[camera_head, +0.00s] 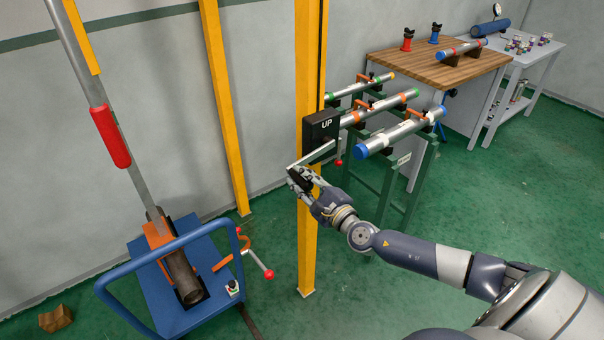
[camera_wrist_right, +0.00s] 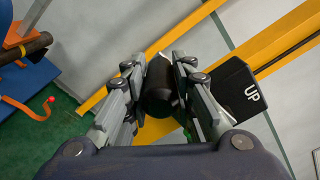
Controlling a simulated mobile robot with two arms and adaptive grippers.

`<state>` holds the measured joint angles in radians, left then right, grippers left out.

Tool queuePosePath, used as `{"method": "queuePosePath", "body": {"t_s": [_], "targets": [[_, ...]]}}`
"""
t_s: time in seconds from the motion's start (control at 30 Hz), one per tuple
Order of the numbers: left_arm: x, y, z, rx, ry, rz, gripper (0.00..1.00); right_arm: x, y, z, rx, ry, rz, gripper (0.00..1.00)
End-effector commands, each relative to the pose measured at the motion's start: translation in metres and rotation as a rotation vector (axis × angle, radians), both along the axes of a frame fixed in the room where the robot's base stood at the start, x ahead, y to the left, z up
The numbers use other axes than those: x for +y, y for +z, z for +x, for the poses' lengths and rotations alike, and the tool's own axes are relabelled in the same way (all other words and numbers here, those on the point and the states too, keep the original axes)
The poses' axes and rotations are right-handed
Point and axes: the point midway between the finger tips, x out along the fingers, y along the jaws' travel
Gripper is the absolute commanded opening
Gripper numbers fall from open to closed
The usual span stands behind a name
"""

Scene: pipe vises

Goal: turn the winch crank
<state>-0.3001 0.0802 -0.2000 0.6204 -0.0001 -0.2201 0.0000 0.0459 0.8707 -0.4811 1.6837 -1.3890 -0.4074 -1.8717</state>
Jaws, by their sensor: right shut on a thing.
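The winch is a black box (camera_head: 320,128) marked "UP", fixed to a yellow post (camera_head: 309,240). It also shows at the right of the right wrist view (camera_wrist_right: 238,92). A grey crank arm (camera_head: 318,153) runs from below the box down to the left. My right gripper (camera_head: 298,176) is at the end of this arm, shut on the black crank handle. In the right wrist view the black handle (camera_wrist_right: 160,92) sits between the two fingers. The fingers hide part of the handle. My left gripper is not in view.
A blue cart (camera_head: 165,285) with an orange vise and a long pole stands at the left. A green rack with several pipes (camera_head: 400,130) stands just right of the post. A wooden workbench (camera_head: 440,68) is at the back right. A brown block (camera_head: 56,318) lies on the floor.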

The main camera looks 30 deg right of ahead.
Motion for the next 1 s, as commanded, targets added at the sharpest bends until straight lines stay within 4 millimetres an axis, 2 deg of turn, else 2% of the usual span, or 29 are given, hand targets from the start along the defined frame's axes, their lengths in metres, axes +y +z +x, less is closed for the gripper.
{"method": "queuePosePath", "body": {"t_s": [0.03,0.4,0.7,1.0], "targets": [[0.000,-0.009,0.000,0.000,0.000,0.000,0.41,0.000,-0.022,-0.003,0.018,0.005,-0.045,0.00],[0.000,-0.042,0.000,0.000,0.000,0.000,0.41,-0.020,-0.068,-0.002,-0.009,0.005,-0.384,0.00],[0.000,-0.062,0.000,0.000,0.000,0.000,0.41,-0.038,-0.088,0.000,-0.025,0.006,-0.586,0.00],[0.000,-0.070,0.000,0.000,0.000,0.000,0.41,-0.048,-0.095,0.001,-0.031,0.006,-0.680,0.00]]}}
